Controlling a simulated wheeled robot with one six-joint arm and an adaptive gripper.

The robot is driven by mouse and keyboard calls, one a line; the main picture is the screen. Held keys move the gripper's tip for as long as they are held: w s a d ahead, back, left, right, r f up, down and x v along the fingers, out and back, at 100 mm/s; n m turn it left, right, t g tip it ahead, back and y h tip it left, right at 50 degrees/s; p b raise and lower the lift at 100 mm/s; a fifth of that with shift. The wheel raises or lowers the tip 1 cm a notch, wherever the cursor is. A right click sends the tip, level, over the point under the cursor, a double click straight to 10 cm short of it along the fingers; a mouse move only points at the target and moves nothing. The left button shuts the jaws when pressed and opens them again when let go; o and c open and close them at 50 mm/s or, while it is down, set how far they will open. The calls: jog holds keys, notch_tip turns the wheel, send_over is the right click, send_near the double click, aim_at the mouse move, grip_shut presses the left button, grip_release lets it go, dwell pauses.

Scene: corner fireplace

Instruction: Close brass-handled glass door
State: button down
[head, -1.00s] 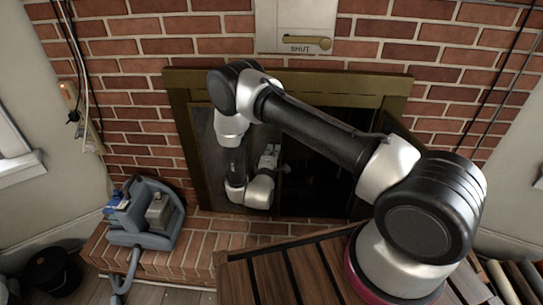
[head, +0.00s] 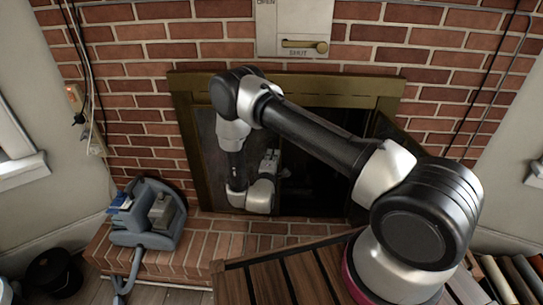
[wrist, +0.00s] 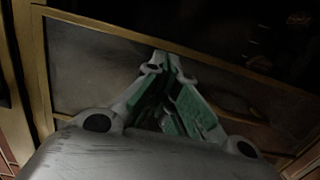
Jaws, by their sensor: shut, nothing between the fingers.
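The fireplace's brass frame (head: 300,84) surrounds a dark opening in the brick wall. A grey glass panel (head: 205,140) shows on its left side, partly hidden by my arm. In the wrist view a brass-edged glass door (wrist: 85,65) lies behind my gripper (wrist: 165,62), with dark space past its upper edge. A curved brass handle (wrist: 235,100) shows just right of the fingers, partly covered. My gripper is shut and empty, close to the door; I cannot tell if it touches. It also shows in the head view (head: 270,158), low before the opening.
A dark panel (head: 389,128) stands at the opening's right side, partly behind my arm. A grey vacuum-like machine (head: 150,222) sits on the brick hearth (head: 205,240) at left. A plate with a brass lever (head: 303,44) is on the wall above.

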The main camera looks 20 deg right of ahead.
jog(key=d+v, duration=0.1)
jog(key=v, duration=0.8)
jog(key=shift+s+a, duration=0.2)
jog(key=shift+s, duration=0.4)
jog(key=s+a+f+m+g+y, duration=0.3)
jog(key=s+f+g, duration=0.15)
jog(key=f, duration=0.25)
jog(key=s+a+f+m+g+y, duration=0.2)
jog(key=s+f+m+g+y, duration=0.1)
jog(key=f+g, duration=0.35)
jog(key=s+d+r+m+g+y, duration=0.15)
jog(key=s+r+g, duration=0.25)
jog(key=r, duration=0.9)
jog(key=s+d+r+m+g+y, duration=0.1)
jog(key=s+r+m+g, duration=0.3)
jog(key=r, duration=0.8)
jog(key=s+d+r+t, duration=0.2)
jog(key=s+d+r, duration=0.2)
jog(key=r, duration=0.5)
jog(key=s+d+r+m+t, duration=0.1)
jog(key=s+d+r+t, duration=0.1)
jog(key=s+d+r, duration=0.3)
jog(key=s+d+r+t+h, duration=0.1)
jog(key=s+d+r+t, duration=0.2)
jog(key=d+r, duration=0.7)
notch_tip(320, 180, up, 5)
jog(key=shift+s+d+f+m, duration=0.15)
jog(key=shift+s+d+m, duration=0.15)
jog(key=shift+s, duration=0.8)
